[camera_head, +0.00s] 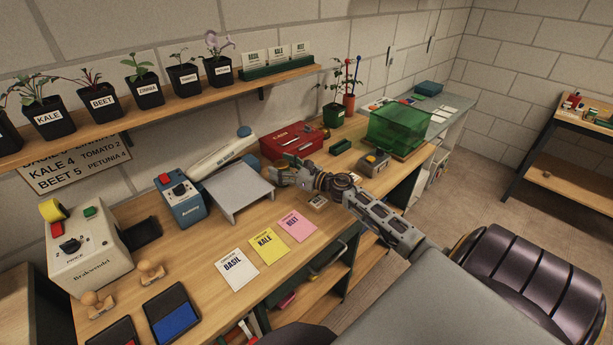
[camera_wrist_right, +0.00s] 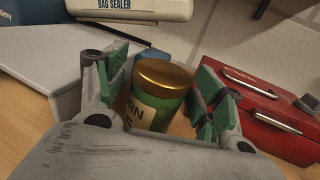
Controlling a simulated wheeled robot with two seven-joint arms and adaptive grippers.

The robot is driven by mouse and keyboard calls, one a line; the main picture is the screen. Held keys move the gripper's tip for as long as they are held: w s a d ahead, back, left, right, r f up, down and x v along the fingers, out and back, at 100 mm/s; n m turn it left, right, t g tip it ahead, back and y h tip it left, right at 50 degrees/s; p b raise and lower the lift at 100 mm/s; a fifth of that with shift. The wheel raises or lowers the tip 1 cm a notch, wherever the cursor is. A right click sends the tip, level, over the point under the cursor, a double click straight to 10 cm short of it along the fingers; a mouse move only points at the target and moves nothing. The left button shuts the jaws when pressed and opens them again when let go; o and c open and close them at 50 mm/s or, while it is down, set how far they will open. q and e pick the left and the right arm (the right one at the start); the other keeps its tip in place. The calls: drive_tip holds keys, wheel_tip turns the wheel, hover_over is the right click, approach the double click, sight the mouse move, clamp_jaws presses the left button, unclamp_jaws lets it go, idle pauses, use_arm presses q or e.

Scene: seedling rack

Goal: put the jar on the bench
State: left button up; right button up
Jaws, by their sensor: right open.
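In the head view my right gripper (camera_head: 276,174) is low over the wooden bench (camera_head: 190,250), between the grey stand and the red box. The jar cannot be made out there. My left gripper is not in view.
A grey stand (camera_head: 238,190) and a red box (camera_head: 292,141) flank the gripper closely. A bag sealer (camera_head: 222,152) lies behind. Seed packets (camera_head: 267,242) lie in front. A green clear bin (camera_head: 398,128) stands to the right. Bare wood shows left of the packets.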

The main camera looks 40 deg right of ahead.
sight(288, 170)
drive_tip(key=shift+b+v, duration=0.4)
drive_tip(key=shift+v, duration=2.2)
drive_tip(key=shift+b+v, duration=0.3)
drive_tip(key=shift+v, duration=2.6)
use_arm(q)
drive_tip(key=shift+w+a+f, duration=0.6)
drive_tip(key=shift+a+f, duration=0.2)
use_arm(e)
drive_tip(key=shift+s+d, duration=0.15)
drive_tip(key=shift+s, duration=0.1)
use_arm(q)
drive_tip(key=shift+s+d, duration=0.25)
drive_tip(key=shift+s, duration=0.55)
